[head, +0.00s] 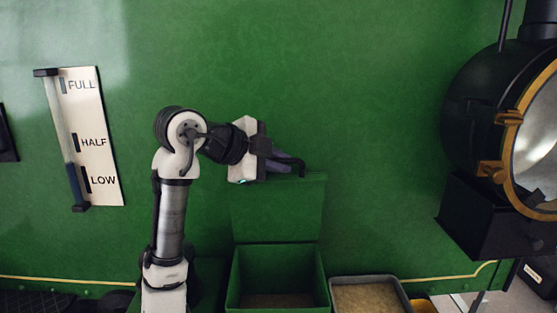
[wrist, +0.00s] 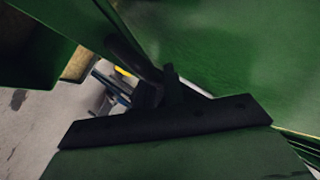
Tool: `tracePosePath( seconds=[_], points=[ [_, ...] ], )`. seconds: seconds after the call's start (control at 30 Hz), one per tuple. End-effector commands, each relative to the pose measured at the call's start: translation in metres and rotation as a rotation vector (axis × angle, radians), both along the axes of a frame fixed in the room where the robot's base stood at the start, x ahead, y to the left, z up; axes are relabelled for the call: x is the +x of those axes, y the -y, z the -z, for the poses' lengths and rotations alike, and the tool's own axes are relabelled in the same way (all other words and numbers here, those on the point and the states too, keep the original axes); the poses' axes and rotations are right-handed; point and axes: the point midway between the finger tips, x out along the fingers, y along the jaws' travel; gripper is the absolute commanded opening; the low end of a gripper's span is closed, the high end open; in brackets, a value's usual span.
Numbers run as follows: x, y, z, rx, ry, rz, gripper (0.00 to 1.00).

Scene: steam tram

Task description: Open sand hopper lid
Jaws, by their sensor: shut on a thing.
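The sand hopper (head: 277,277) is a green open box at the bottom centre of the head view, with a brownish floor inside. Its green lid (head: 278,212) stands up about vertical at the back of the box, against the green wall. My gripper (head: 287,163) is at the lid's top edge, shut on the lid's dark handle. In the wrist view, a black strip (wrist: 170,122) lies across a green panel (wrist: 180,160), likely the lid. The exact grip on the handle is dark and hard to make out.
A grey tray of sand-coloured material (head: 368,294) is right of the hopper. A black lamp with a brass rim (head: 487,171) juts out at the right. A level gauge (head: 89,138) is on the wall at the left. The wall between gripper and lamp is clear.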

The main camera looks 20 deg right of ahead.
Motion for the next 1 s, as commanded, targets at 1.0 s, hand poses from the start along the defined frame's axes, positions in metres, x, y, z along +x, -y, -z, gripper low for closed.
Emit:
tracePosePath(
  seconds=[1.0],
  points=[
    [-0.017, -0.045, -0.023, -0.002, 0.006, -0.005, 0.32]
  ],
)
